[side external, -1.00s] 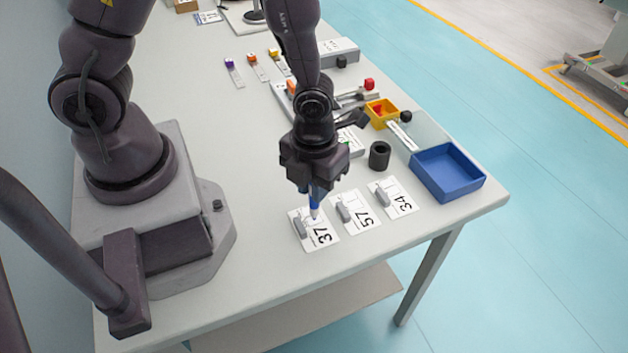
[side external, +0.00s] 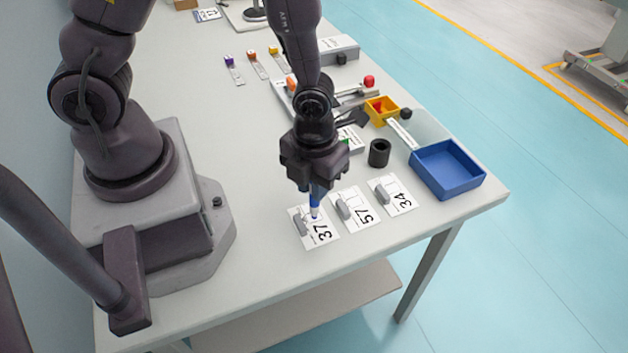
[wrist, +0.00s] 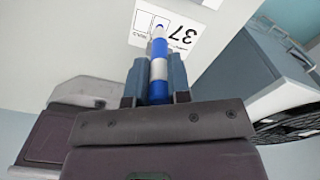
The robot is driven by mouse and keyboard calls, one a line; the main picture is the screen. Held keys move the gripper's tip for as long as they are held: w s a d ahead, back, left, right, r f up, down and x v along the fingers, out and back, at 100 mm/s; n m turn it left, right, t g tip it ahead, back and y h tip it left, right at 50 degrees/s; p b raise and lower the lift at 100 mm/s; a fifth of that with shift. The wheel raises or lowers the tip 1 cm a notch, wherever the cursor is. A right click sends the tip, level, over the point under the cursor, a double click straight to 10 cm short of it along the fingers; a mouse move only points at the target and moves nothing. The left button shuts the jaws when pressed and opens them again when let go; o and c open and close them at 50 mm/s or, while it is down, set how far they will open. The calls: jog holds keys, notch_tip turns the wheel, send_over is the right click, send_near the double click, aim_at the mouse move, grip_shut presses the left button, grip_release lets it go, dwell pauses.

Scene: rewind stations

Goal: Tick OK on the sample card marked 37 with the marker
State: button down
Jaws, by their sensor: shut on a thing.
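My gripper (side external: 314,188) is shut on a blue and white marker (side external: 314,203), held upright with its tip down. The sample card marked 37 (side external: 321,235) lies flat on the table right below it, a grey block (side external: 300,226) on its left part. In the wrist view the marker (wrist: 158,68) points from between the fingers (wrist: 158,80) at the card (wrist: 190,24), its blue tip over or at one of the printed boxes. I cannot tell whether the tip touches the card. The marker partly covers the boxes, so any ink is hard to make out.
Cards marked 57 (side external: 363,216) and 34 (side external: 402,202) lie to the right, each with a grey block. A black cup (side external: 379,153), a blue tray (side external: 446,171) and a yellow bin (side external: 391,107) stand beyond. The table's front edge is close below the cards.

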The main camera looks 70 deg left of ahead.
jog(key=shift+r, duration=3.5)
